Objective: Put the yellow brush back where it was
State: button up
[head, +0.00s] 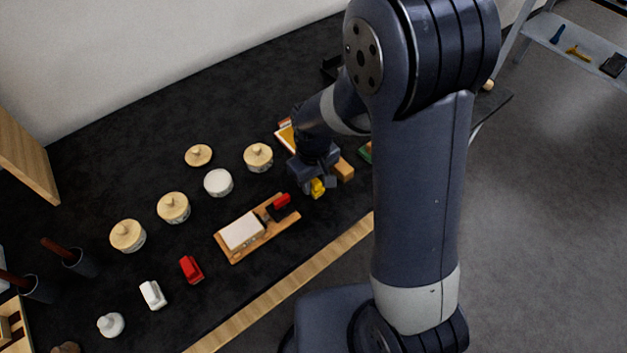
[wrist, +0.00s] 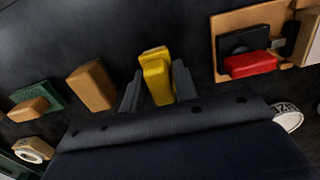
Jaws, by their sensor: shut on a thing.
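The yellow brush (head: 318,188) is at my gripper (head: 317,180), over the dark tabletop near its front edge. In the wrist view the yellow brush (wrist: 157,78) stands between the two grey fingers of my gripper (wrist: 158,88), which are shut on it. Its lower end is hidden by the gripper body. I cannot tell whether it touches the table. No mark of its former place can be made out.
A wooden block (head: 343,170) lies just right of the brush. A wooden tray (head: 235,258) with a white block and a red-and-black item is to the left. Several lidded pots (head: 173,207) stand behind. A red brush-like thing (head: 191,269) and white one (head: 153,294) lie further left.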

jog(key=shift+f, duration=0.3)
jog(key=shift+f, duration=0.2)
jog(key=o, duration=0.9)
jog(key=shift+o, duration=0.2)
jog(key=shift+r, duration=0.1)
notch_tip(320, 180, up, 12)
jog(key=shift+r, duration=0.1)
